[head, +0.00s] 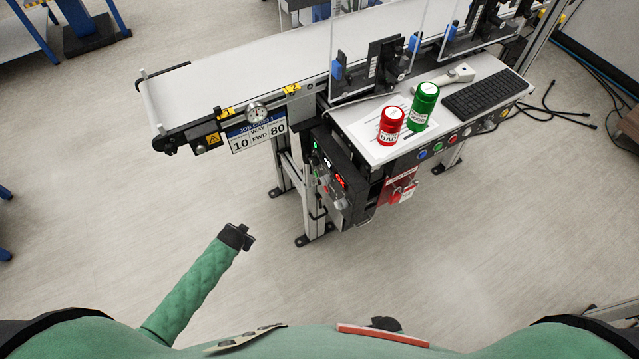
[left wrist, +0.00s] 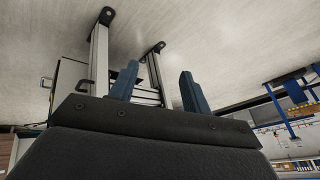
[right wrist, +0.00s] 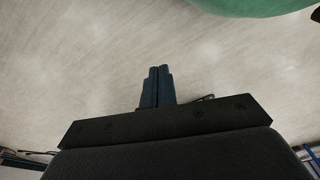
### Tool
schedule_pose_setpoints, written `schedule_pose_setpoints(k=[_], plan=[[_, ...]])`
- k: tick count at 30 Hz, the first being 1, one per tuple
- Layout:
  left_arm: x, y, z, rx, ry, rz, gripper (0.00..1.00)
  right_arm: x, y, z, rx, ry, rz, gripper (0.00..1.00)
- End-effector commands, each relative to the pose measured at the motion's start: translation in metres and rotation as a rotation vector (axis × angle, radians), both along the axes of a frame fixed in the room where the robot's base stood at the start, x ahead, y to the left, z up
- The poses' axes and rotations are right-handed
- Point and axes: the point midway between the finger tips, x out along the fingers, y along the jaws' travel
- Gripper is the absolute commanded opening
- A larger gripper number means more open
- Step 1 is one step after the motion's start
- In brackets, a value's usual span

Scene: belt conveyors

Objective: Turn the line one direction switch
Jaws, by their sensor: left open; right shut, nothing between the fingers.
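The line one control box (head: 338,182) hangs under the near end of the conveyor, with lit green, white and red indicators and small knobs on its face. Which knob is the direction switch is too small to tell. My left gripper (head: 247,238) is low over the floor, left of and apart from the box. Its two fingers are spread and empty in the left wrist view (left wrist: 160,88). My right gripper (right wrist: 157,87) is shut and empty above bare floor.
The conveyor belt (head: 240,72) runs along the back. A side shelf holds a red can (head: 390,126), a green can (head: 423,106) and a keyboard (head: 486,94). A red tag (head: 398,187) hangs beside the box. Conveyor legs (head: 312,190) stand below. Floor in front is clear.

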Motion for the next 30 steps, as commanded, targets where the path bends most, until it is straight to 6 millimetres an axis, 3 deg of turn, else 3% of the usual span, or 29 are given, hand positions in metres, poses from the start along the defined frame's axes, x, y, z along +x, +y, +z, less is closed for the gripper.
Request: schedule_pose_setpoints(k=[1,4,7,10,14,21,25,30], plan=[[0.025,0.002,0.022,0.02,-0.054,-0.053,0.48,0.001,0.001,0.001,0.002,-0.003,0.0,0.0],[0.061,-0.005,0.064,0.029,-0.164,-0.152,0.48,0.004,0.002,0.005,0.004,-0.007,-0.001,0.0],[0.085,-0.024,0.105,0.0,-0.278,-0.248,0.48,0.006,0.003,0.009,0.005,-0.009,-0.002,0.0],[0.092,-0.05,0.141,-0.07,-0.384,-0.34,0.48,0.009,0.004,0.015,0.006,-0.01,-0.002,0.0],[0.075,-0.098,0.181,-0.238,-0.491,-0.447,0.48,0.015,0.006,0.023,0.009,-0.01,-0.003,0.0],[0.016,-0.188,0.243,-0.663,-0.588,-0.545,0.48,0.022,0.008,0.035,0.009,-0.003,-0.004,0.0],[0.003,-0.209,0.278,-0.878,-0.615,-0.554,0.48,0.021,0.007,0.037,0.007,0.007,-0.005,0.0],[-0.006,-0.217,0.296,-1.061,-0.593,-0.537,0.48,0.018,0.007,0.037,0.004,0.022,-0.004,0.0]])
